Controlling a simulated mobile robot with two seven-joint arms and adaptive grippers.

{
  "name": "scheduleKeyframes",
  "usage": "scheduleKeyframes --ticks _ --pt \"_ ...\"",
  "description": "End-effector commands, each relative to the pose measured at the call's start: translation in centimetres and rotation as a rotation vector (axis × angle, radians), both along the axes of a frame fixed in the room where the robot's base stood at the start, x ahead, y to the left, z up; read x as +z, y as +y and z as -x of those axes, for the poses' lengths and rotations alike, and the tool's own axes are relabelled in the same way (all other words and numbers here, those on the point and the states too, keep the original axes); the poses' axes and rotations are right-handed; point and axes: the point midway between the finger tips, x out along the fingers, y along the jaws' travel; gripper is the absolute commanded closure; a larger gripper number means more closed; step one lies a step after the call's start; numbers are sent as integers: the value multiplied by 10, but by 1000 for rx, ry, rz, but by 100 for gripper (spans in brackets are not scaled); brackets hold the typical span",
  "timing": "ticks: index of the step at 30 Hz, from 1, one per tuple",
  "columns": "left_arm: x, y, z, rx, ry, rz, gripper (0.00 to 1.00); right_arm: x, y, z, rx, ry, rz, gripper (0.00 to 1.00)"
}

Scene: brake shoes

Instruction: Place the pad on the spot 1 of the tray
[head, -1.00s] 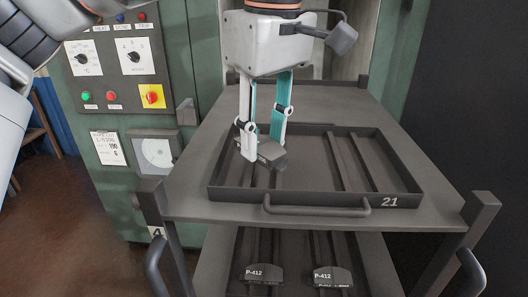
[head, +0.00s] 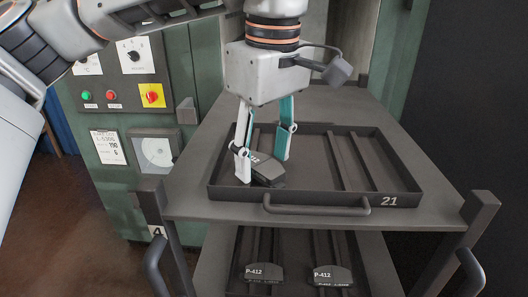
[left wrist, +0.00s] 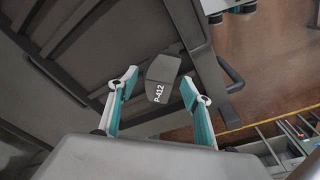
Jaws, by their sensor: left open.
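The pad (head: 267,173), a dark grey block marked P-412, lies in the front left part of the tray (head: 316,199) numbered 21. It also shows in the left wrist view (left wrist: 163,72), with its white lettering toward the gripper. My left gripper (head: 263,167) is open, its fingers apart on either side of the pad. The left wrist view shows the open fingertips (left wrist: 159,86) with gaps beside the pad. The pad and fingers partly hide the tray's left rails. No spot number is readable in the tray. My right gripper is not in view.
The tray has a front handle (head: 316,209) and stands on a rack shelf (head: 189,201). Its right rails (head: 371,160) are bare. A lower shelf holds two more P-412 pads (head: 264,272) (head: 332,274). A green control cabinet (head: 198,85) stands behind at left.

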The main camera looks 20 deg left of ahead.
Motion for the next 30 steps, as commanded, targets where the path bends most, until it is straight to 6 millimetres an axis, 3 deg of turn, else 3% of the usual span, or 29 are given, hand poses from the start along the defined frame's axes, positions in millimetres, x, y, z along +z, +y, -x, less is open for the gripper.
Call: scheduleKeyframes --ticks 7,21,30 --pt "19 -2 1 2 -5 0 51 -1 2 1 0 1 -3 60" --pt "106 -9 9 1 -3 -1 51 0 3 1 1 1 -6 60" --pt "121 -10 11 -1 1 -1 51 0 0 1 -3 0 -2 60"
